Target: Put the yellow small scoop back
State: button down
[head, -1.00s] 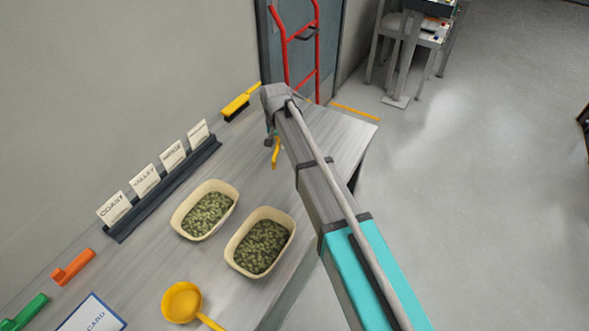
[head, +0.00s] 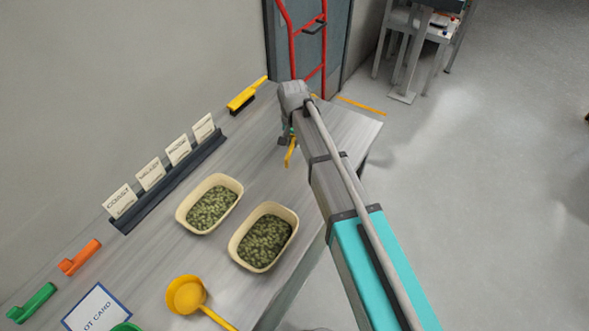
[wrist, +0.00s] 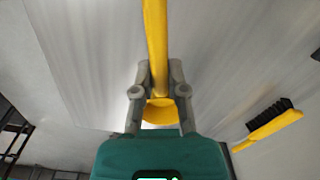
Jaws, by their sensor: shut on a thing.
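The yellow small scoop (wrist: 155,45) is in my gripper (wrist: 158,84). In the wrist view its handle runs up between the shut fingers, and part of its bowl (wrist: 160,111) shows below them. In the head view my gripper (head: 286,139) is over the far end of the grey table, with a bit of the yellow scoop (head: 291,155) hanging below it. The arm hides the rest. A larger-looking yellow scoop (head: 186,295) lies at the near edge of the table.
Two cream tubs (head: 236,246) of green pieces stand mid-table. A dark rack (head: 170,188) with several cards runs along the wall. A yellow brush (head: 246,96) lies at the far left. Orange (head: 80,258) and green (head: 33,303) handled items and a card (head: 97,312) lie nearer.

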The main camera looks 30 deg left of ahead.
jog(key=s+d+r+m+p, duration=0.1)
jog(key=s+d+r+p, duration=0.1)
jog(key=s+d, duration=0.2)
jog(key=s+d+r+m+p, duration=0.2)
jog(key=s+d+r, duration=0.1)
jog(key=d, duration=0.7)
jog(key=shift+s+d+r+p, duration=0.15)
jog(key=shift+s+r+p, duration=0.2)
jog(key=shift+s, duration=0.3)
jog(key=shift+f, duration=0.1)
jog(key=b, duration=0.9)
send_over(294, 172)
jog(key=f, duration=0.9)
jog(key=shift+s+d, duration=0.1)
jog(key=shift+d, duration=0.25)
jog(key=shift+w+a+f+b, duration=0.1)
jog(key=shift+a+f+b, duration=0.1)
jog(key=shift+f+b, duration=0.25)
jog(key=shift+w+a+f+b, duration=0.1)
jog(key=shift+a+f+b, duration=0.1)
jog(key=shift+f+b, duration=1.3)
jog(key=shift+f, duration=0.1)
